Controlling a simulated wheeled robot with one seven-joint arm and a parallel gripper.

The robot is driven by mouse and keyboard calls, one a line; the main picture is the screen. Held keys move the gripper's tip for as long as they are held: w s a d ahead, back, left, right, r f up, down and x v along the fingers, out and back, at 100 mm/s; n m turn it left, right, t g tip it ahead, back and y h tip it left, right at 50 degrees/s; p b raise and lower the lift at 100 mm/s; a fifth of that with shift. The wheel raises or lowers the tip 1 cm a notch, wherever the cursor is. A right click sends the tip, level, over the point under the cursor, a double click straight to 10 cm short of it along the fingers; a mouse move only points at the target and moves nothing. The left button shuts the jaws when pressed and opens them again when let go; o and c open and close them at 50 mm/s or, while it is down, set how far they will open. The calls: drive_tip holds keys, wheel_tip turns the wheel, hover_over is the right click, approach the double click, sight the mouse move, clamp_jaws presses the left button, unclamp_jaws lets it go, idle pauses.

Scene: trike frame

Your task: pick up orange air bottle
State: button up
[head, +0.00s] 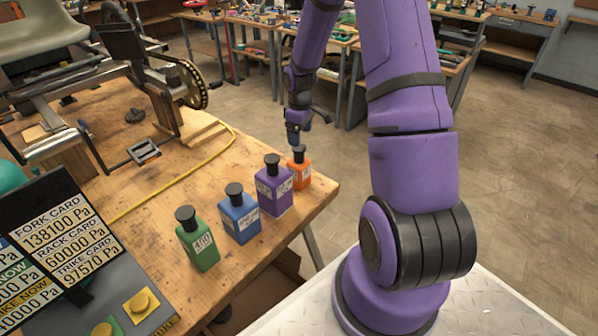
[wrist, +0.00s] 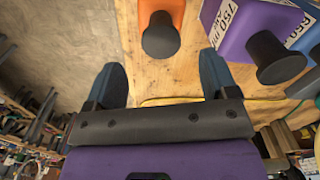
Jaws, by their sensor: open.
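The orange air bottle (head: 300,171) stands upright at the right end of a row of bottles near the table's corner. It has a black cap and a white label. My gripper (head: 294,138) is just above and behind it in the head view. In the wrist view my gripper (wrist: 160,82) has its two blue fingers wide apart with nothing between them. The orange bottle (wrist: 160,8) is at the top there, its dark cap ahead of the gap between the fingers.
A purple bottle (head: 272,190) stands close beside the orange one; a blue bottle (head: 239,218) and a green bottle (head: 198,243) follow to the left. A yellow cable (head: 172,181) crosses the wooden table (head: 150,225). The trike frame (head: 150,75) is at the back left. A sign board (head: 60,230) is at the front left.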

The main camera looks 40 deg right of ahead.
sight(299, 150)
drive_tip(key=shift+w+f, duration=0.15)
drive_tip(key=shift+f, duration=3.4)
drive_tip(key=shift+a, duration=0.1)
clamp_jaws()
drive_tip(key=shift+r, duration=0.15)
